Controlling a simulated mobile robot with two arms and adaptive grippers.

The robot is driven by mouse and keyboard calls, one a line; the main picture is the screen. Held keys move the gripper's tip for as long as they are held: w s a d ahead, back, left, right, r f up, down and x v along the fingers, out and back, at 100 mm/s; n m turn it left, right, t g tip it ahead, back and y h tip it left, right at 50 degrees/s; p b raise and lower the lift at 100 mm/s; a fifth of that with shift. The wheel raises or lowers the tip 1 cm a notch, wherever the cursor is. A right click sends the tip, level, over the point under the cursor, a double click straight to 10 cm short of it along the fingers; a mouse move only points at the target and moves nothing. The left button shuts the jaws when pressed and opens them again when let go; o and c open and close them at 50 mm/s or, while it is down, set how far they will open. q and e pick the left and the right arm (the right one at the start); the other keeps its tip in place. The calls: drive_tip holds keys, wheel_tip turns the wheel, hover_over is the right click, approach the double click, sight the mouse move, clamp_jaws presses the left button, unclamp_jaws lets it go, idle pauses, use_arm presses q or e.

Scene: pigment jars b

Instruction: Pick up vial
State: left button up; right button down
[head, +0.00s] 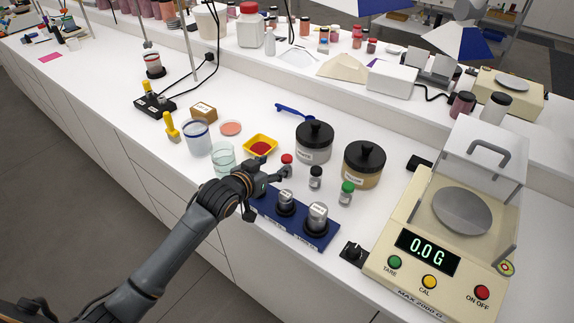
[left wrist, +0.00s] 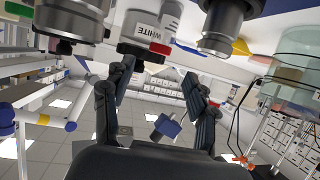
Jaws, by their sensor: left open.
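Three small vials stand in front of the large jars: a red-capped vial (head: 287,166), a black-capped vial (head: 315,178) and a green-capped vial (head: 346,193). My left gripper (head: 275,180) is just beside the red-capped vial, partly over the blue mat. In the left wrist view, my open fingers (left wrist: 160,92) point at a black-lidded container (left wrist: 150,32) labelled "WHITE"; I cannot tell which container it is. Nothing shows clasped between the fingers. My right gripper is not in view.
Black-lidded jars (head: 314,142), a yellow dish (head: 260,146) and a glass beaker (head: 223,160) are close by. A scale (head: 429,247) reading 0.0 stands right.

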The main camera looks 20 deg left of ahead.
sight(286, 158)
use_arm(q)
drive_tip(key=shift+p+x, duration=0.35)
drive_tip(key=shift+x, duration=0.65)
drive_tip(key=shift+f+p+x, duration=0.2)
drive_tip(key=shift+p+x, duration=0.3)
drive_tip(key=shift+x, duration=1.6)
drive_tip(key=shift+s, duration=0.1)
drive_tip(key=shift+c, duration=0.4)
clamp_jaws()
drive_tip(key=shift+r, duration=0.15)
